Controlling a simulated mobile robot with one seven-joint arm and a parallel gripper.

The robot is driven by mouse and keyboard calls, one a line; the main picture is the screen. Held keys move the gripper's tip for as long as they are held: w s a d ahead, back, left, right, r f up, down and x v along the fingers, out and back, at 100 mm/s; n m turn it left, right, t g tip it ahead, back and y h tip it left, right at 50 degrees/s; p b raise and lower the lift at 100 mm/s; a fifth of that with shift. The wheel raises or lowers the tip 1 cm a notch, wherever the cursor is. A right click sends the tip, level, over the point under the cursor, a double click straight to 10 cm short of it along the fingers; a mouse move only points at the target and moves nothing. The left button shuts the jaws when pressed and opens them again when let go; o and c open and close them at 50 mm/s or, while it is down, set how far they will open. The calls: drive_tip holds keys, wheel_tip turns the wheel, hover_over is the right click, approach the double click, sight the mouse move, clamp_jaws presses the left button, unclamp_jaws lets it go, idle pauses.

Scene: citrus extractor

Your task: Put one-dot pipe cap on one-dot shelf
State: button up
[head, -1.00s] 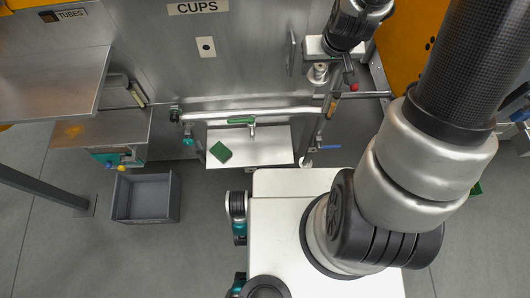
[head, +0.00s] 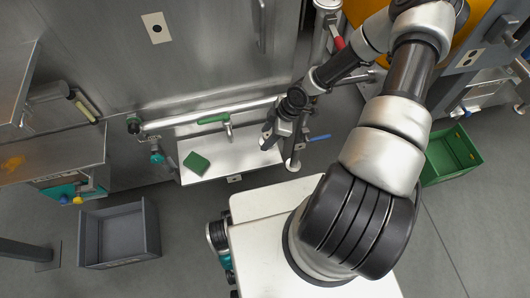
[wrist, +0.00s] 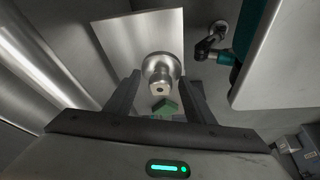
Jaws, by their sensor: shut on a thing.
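In the wrist view, a round silver metal cap with a stepped flange and one dark dot on its pale end (wrist: 161,86) sits between the fingers of my gripper (wrist: 160,98). My gripper is shut on this pipe cap. In the head view my gripper (head: 280,132) hangs at the right end of a low steel shelf (head: 225,155); the cap cannot be made out there. A plate with one dot (head: 157,28) is on the steel wall above. A small label on the low shelf's front edge is too small to read.
A green sponge (head: 196,162) lies on the low shelf. A horizontal pipe with a green handle (head: 213,119) runs behind it. A blue-handled valve (head: 319,138) is close to my gripper. A grey crate (head: 119,232) and a green crate (head: 452,157) stand on the floor.

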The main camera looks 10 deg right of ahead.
wheel_tip(320, 180, down, 11)
drive_tip(key=b, duration=0.2)
drive_tip(key=shift+w+r+b, duration=0.1)
drive_tip(key=shift+r+b, duration=0.05)
drive_tip(key=shift+b, duration=0.25)
drive_tip(key=shift+f, duration=0.2)
drive_tip(key=o, duration=1.1)
drive_tip(key=shift+r, duration=0.1)
drive_tip(key=shift+r, duration=0.2)
drive_tip(key=p+v, duration=0.3)
drive_tip(key=v, duration=0.9)
